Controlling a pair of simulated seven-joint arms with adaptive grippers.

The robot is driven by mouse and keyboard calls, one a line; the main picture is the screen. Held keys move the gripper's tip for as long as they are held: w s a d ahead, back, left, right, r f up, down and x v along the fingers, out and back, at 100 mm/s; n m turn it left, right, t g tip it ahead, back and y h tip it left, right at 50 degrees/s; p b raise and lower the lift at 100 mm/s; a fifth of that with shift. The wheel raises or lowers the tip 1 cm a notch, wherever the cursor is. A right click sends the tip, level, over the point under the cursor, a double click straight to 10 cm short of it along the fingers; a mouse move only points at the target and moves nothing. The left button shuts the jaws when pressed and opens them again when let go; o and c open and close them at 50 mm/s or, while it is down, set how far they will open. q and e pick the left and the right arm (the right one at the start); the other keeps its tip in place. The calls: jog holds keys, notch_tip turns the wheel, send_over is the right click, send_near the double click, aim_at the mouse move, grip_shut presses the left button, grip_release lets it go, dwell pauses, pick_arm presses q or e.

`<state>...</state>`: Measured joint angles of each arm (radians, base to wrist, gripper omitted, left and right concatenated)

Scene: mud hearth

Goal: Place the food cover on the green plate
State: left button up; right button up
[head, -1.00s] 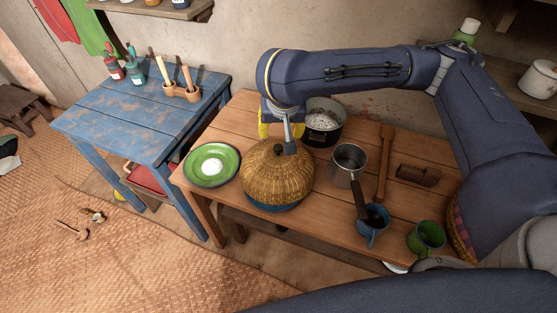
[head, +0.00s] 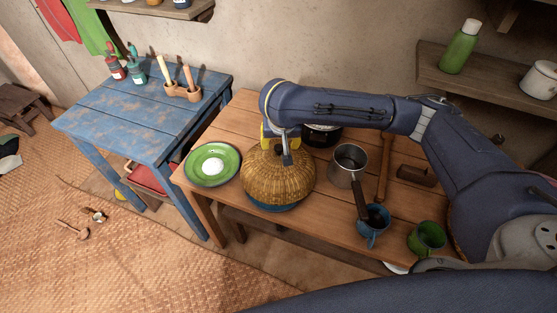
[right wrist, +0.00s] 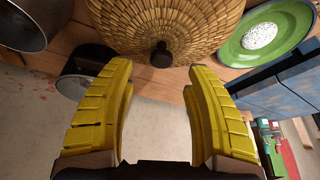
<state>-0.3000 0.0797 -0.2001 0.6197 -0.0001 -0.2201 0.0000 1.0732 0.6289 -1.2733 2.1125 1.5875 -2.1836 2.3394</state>
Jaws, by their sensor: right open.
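The food cover (head: 280,182) is a woven straw dome with a dark knob. It sits on a blue dish (head: 273,206) near the front edge of the wooden table. The green plate (head: 232,164) lies just left of it with a white mound (head: 212,167) on it. My right gripper (head: 277,142) is at the top of the cover, and its arm hides part of the knob area. In the right wrist view its yellow fingers (right wrist: 160,68) are open and empty, with the knob (right wrist: 162,55) between and slightly beyond the tips. My left gripper is out of view.
A dark pot (head: 322,135) stands behind the cover, partly hidden by my arm. A metal saucepan (head: 349,158), a blue cup (head: 373,238) and a green cup (head: 427,236) stand to the right. A blue table (head: 145,115) adjoins on the left.

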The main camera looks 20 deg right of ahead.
aim_at(279, 147)
jog(key=shift+x, duration=2.65)
jog(key=shift+s+a, duration=0.1)
jog(key=shift+s, duration=0.1)
jog(key=shift+c, duration=0.2)
grip_shut()
